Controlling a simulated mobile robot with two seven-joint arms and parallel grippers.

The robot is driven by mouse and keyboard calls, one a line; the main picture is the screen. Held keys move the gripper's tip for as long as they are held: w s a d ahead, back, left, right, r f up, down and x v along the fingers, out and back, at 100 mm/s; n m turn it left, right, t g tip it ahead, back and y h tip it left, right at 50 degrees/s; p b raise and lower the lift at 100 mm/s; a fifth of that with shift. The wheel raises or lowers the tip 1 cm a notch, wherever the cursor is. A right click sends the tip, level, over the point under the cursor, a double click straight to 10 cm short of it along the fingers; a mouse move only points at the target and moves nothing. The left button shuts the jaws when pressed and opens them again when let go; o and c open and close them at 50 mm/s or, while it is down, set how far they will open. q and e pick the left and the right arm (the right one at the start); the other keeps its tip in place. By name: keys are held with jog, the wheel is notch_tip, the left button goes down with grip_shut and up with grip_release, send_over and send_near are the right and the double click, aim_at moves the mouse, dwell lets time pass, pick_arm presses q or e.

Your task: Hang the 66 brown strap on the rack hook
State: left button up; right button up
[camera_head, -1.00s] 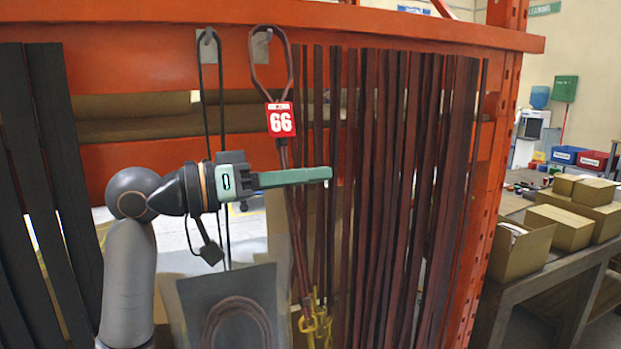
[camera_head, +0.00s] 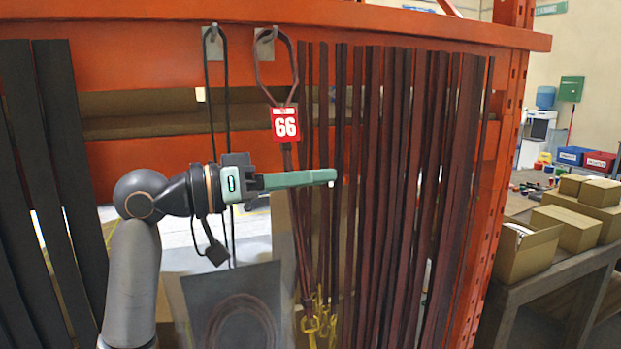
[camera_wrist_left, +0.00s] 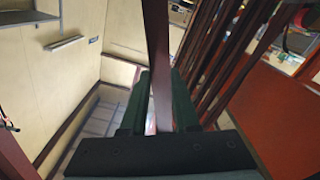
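The 66 brown strap (camera_head: 291,165) hangs upright in front of the rack, with its red-and-white 66 tag (camera_head: 285,124) below its top loop (camera_head: 258,75). The loop is at the right-hand rack hook (camera_head: 265,46) and looks to be around it; the exact contact is too small to tell. My left gripper (camera_head: 330,177) reaches across from the left, below the tag. In the left wrist view a brown strap (camera_wrist_left: 158,45) runs between the two close green fingers (camera_wrist_left: 161,95), which look shut on it. My right gripper is not in view.
A black strap (camera_head: 207,100) hangs from the left hook (camera_head: 211,42). Many brown straps (camera_head: 400,190) hang close on the right, wide black straps (camera_head: 50,150) on the left. Yellow clips (camera_head: 320,322) hang below. A table with cardboard boxes (camera_head: 565,228) stands at the right.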

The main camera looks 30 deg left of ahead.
pick_arm(q)
jog(key=o, duration=0.4)
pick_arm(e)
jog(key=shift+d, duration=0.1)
